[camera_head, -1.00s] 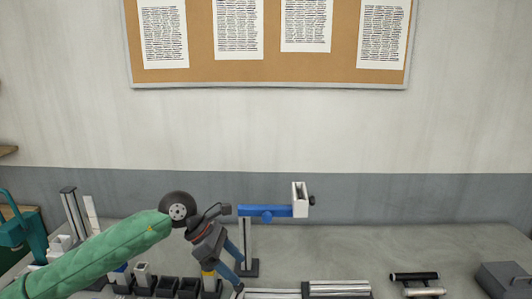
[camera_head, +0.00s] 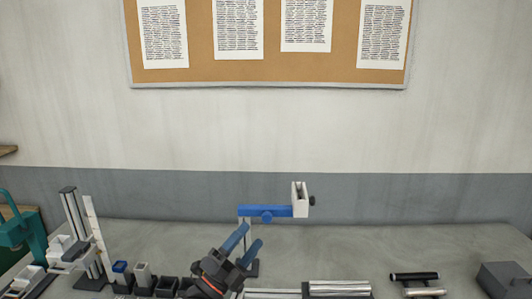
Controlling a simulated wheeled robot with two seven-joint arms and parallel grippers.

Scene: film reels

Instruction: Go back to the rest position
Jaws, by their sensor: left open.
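My left gripper (camera_head: 246,241) is at the lower middle of the head view, its two blue fingers spread apart and pointing up and to the right. Nothing shows between the fingers. They are in front of the post of a stand with a blue arm (camera_head: 266,211), and I cannot tell whether they touch it. The rest of my left arm is below the picture. My right gripper is not in view.
Small dark and grey holders (camera_head: 143,275) stand left of the gripper. A vertical grey stand (camera_head: 75,220) and a teal device (camera_head: 17,232) are further left. The grey table's (camera_head: 400,244) back middle is mostly clear.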

